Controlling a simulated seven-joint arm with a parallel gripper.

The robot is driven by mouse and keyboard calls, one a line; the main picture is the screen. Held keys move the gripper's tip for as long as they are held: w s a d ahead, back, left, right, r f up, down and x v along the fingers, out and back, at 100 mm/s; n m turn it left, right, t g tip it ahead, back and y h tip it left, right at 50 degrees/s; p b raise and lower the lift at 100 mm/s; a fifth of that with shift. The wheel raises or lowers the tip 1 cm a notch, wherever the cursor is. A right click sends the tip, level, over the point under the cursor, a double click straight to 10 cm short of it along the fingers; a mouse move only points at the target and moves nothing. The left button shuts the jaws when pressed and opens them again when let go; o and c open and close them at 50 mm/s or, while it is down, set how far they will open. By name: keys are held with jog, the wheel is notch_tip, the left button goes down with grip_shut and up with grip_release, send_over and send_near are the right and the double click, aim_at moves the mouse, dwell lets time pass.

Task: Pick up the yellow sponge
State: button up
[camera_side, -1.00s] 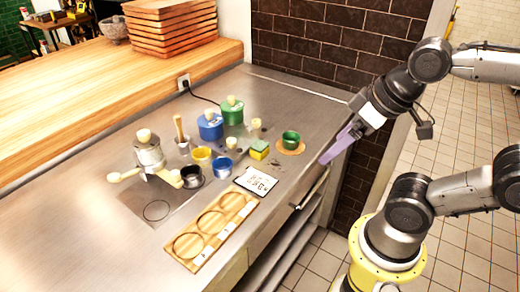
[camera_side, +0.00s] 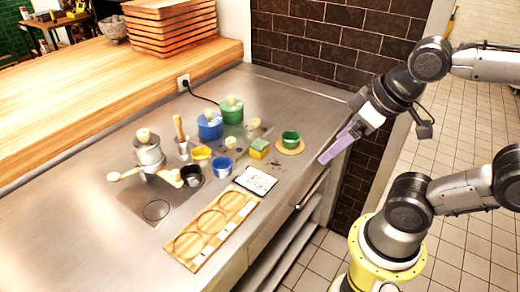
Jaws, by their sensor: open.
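The yellow sponge (camera_side: 258,152) is a small block with a green top. It lies on the steel counter, left of a green cup on a round wooden coaster. My gripper (camera_side: 326,159) has long purple fingers and is open and empty. It hangs above the right edge of the counter, to the right of the sponge and the green cup, apart from both. The gap between the fingers is hard to see from this side.
The green cup (camera_side: 291,139) on its coaster stands between my gripper and the sponge. A white card (camera_side: 255,181), a blue cup (camera_side: 221,167), a yellow cup (camera_side: 201,154) and a wooden tray (camera_side: 245,198) are nearby. Blue (camera_side: 210,127) and green (camera_side: 231,111) lidded pots stand behind.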

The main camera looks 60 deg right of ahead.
jog(key=shift+c, duration=0.2)
jog(key=w+r+g, duration=0.1)
jog(key=w+r, duration=0.5)
jog(key=g, duration=0.4)
send_over(259, 144)
notch_tip(259, 144, down, 6)
jog(key=shift+g, duration=0.3)
jog(key=f, duration=0.9)
jog(key=shift+s+d+f, duration=0.15)
jog(key=shift+s, duration=0.05)
jog(key=shift+w+a+f, duration=0.1)
jog(key=shift+f, duration=1.55)
jog(key=shift+a+f, duration=0.1)
jog(key=shift+f, duration=1.5)
